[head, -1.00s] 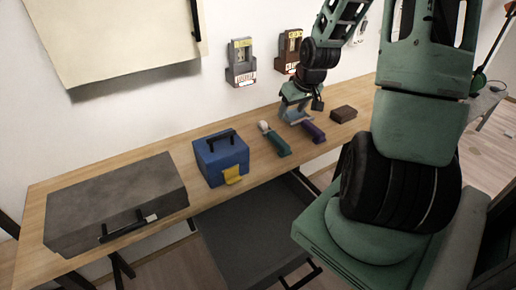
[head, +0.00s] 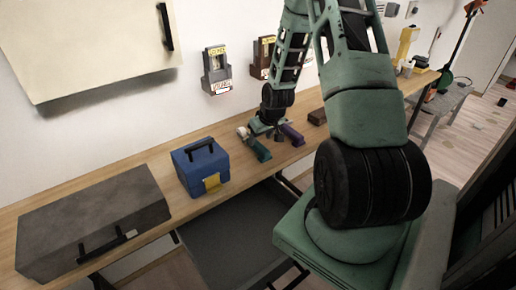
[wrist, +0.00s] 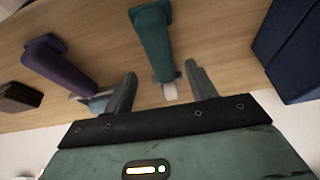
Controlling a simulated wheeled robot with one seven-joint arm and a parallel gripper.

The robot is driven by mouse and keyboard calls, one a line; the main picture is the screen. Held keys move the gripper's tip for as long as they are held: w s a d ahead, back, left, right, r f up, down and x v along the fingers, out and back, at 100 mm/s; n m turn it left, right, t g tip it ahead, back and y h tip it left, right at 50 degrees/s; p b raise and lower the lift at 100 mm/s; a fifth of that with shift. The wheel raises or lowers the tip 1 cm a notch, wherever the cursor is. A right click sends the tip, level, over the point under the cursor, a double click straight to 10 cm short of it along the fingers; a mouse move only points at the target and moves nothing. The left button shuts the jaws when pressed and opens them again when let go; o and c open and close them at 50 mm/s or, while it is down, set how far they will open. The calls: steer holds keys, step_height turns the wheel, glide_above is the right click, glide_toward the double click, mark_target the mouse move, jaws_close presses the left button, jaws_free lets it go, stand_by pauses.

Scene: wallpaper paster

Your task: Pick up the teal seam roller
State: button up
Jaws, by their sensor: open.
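The teal seam roller (head: 259,151) lies on the wooden workbench, with its handle toward the front edge. In the wrist view its teal handle (wrist: 154,45) points away from my gripper, and its pale roller end (wrist: 170,91) lies between the fingers. My gripper (wrist: 161,72) is open, with one finger on each side of the roller's line. I cannot tell how far above the bench the fingers are. In the head view my gripper (head: 263,130) is low over the back end of the roller and partly hides it.
A purple-handled tool (head: 293,135) lies close to the right, beside one finger in the wrist view. Beyond it is a brown block (head: 317,117). A blue box (head: 200,168) stands to the left, and a large grey case (head: 95,222) farther left. The wall rises behind the bench.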

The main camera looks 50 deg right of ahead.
mark_target(258, 144)
steer(key=shift+p+x, duration=0.45)
steer(key=shift+x, duration=1.95)
steer(key=shift+s+a, duration=0.1)
steer(key=shift+a, duration=0.05)
jaws_close()
step_height(258, 144, up, 10)
steer(key=shift+b, duration=0.5)
